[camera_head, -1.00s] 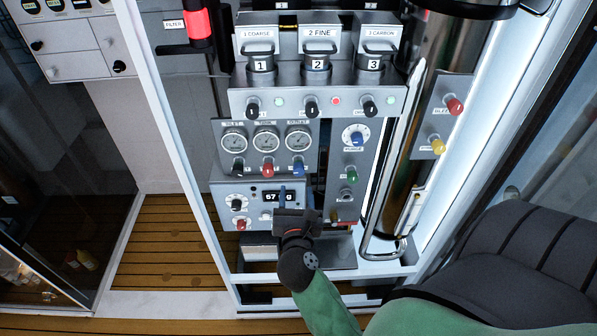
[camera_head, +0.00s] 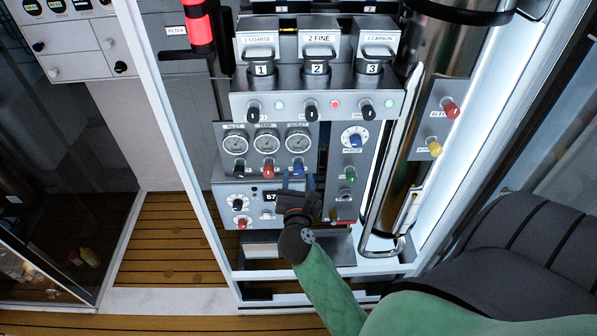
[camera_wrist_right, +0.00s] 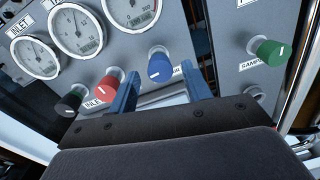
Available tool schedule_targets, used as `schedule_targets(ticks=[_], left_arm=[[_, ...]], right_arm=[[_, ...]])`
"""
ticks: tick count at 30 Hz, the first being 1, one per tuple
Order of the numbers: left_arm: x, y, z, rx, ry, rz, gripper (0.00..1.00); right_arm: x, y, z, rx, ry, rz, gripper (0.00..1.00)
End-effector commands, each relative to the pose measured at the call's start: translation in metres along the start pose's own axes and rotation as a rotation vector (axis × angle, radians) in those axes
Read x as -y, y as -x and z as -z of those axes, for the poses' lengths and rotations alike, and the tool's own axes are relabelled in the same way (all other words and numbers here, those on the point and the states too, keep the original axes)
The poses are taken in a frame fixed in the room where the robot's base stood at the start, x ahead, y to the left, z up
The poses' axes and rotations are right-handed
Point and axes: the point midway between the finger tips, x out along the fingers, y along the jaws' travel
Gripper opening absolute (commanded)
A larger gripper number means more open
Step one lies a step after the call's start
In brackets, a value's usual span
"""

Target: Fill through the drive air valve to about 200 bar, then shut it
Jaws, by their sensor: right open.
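The valve panel (camera_head: 219,161) has three gauges, the left one (camera_head: 235,143), the middle one (camera_head: 266,142) and the right one (camera_head: 298,142). Below them sit a black knob (camera_head: 237,168), a red knob (camera_head: 268,169) and a blue knob (camera_head: 299,165). I cannot read which is the drive air valve. My right gripper (camera_head: 297,181) is open, just below the blue knob. In the right wrist view its fingertips (camera_wrist_right: 161,88) stand apart, and the blue knob (camera_wrist_right: 160,66) shows beyond the gap, not clasped. My left gripper is out of view.
A green knob (camera_head: 350,174) and a dial with a blue knob (camera_head: 355,138) are on the strip to the right. Three filter housings (camera_head: 317,50) overhang the gauges. A chair (camera_head: 530,235) stands right.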

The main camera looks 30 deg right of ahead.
Motion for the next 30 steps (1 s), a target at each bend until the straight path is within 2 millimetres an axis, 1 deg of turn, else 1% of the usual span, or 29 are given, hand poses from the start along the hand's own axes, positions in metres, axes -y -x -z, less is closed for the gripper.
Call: schedule_targets(ticks=[3, 6, 16, 17, 21, 23, 29, 30], left_arm=[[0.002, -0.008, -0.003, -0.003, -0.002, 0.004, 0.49], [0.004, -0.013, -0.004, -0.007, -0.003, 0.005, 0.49], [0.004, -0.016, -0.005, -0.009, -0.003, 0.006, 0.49], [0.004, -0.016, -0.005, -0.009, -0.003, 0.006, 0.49], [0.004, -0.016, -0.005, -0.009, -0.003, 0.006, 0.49], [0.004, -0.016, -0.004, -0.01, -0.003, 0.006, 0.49], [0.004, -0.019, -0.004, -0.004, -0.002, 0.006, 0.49], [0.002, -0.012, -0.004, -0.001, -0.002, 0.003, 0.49]], right_arm=[[-0.001, -0.01, -0.002, 0.001, -0.001, -0.001, 0.49], [0.0, -0.015, -0.001, 0.0, 0.0, 0.0, 0.49], [0.0, -0.017, 0.0, 0.0, 0.0, 0.0, 0.49], [0.0, -0.017, 0.0, 0.0, 0.0, 0.0, 0.45], [0.0, -0.017, 0.0, 0.0, 0.0, 0.0, 0.18], [0.0, -0.017, 0.0, 0.0, 0.0, 0.0, 0.06], [0.0, -0.017, 0.002, -0.001, -0.031, 0.001, 0.05], [0.0, -0.017, 0.002, -0.002, -0.055, 0.001, 0.05]])
